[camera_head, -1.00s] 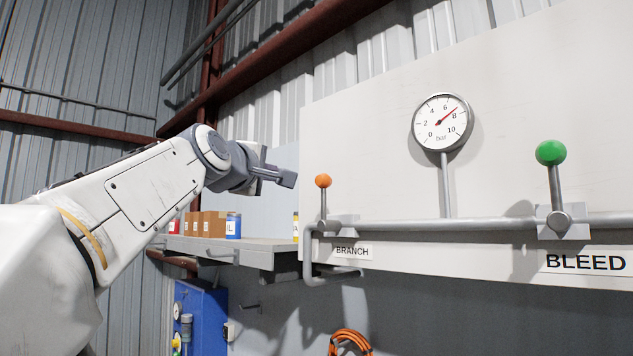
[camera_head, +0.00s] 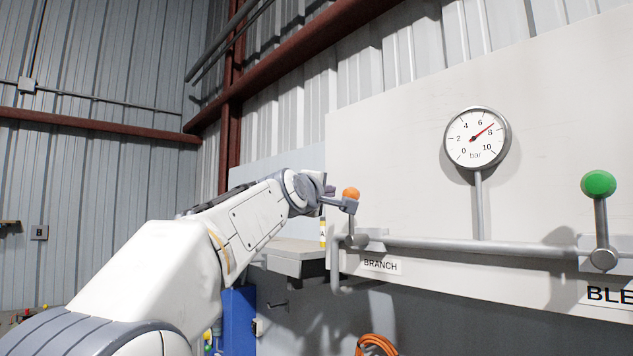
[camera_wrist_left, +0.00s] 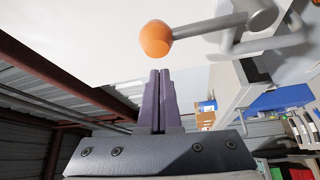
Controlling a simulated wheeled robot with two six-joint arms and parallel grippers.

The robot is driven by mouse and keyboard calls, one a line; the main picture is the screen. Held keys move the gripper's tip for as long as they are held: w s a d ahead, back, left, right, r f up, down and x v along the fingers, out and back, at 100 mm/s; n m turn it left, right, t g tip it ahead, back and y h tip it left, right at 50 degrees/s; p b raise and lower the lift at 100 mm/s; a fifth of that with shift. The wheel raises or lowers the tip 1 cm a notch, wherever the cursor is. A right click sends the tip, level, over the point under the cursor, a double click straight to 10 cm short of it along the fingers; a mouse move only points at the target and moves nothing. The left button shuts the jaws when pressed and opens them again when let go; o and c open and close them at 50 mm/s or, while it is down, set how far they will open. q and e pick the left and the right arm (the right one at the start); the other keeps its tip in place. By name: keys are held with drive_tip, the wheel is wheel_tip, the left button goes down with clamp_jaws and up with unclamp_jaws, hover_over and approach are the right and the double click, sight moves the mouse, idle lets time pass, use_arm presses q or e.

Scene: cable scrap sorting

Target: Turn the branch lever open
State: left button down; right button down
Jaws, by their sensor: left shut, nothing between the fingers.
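The branch lever is a grey stem with an orange ball knob (camera_head: 351,193). It stands upright on the pipe above the BRANCH label (camera_head: 380,265). My left gripper (camera_head: 349,205) is at the knob, its fingers overlapping the knob's lower edge and upper stem in the head view. In the left wrist view its dark fingers (camera_wrist_left: 160,75) are shut together and empty. The orange knob (camera_wrist_left: 155,39) shows just beyond the fingertips there, with a small gap in the picture; I cannot tell whether they touch. My right gripper is not in view.
A pressure gauge (camera_head: 477,138) reads a little under 8 bar. The green-knobbed bleed lever (camera_head: 599,185) stands upright at the right. The pipe (camera_head: 440,245) runs along the pale panel (camera_head: 400,150). A shelf (camera_head: 295,252) lies behind my left arm. An orange coil (camera_head: 376,345) hangs below.

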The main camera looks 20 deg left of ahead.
use_arm(q)
drive_tip(key=shift+s+d+f+p, duration=0.15)
drive_tip(key=shift+d+p, duration=0.05)
drive_tip(key=shift+d, duration=0.15)
drive_tip(key=shift+s+d+f+p, duration=0.1)
drive_tip(key=shift+d+p, duration=0.1)
drive_tip(key=shift+d, duration=0.15)
drive_tip(key=shift+s+d+m+b, duration=0.15)
drive_tip(key=shift+d+m+b, duration=0.1)
drive_tip(key=shift+m+b, duration=0.25)
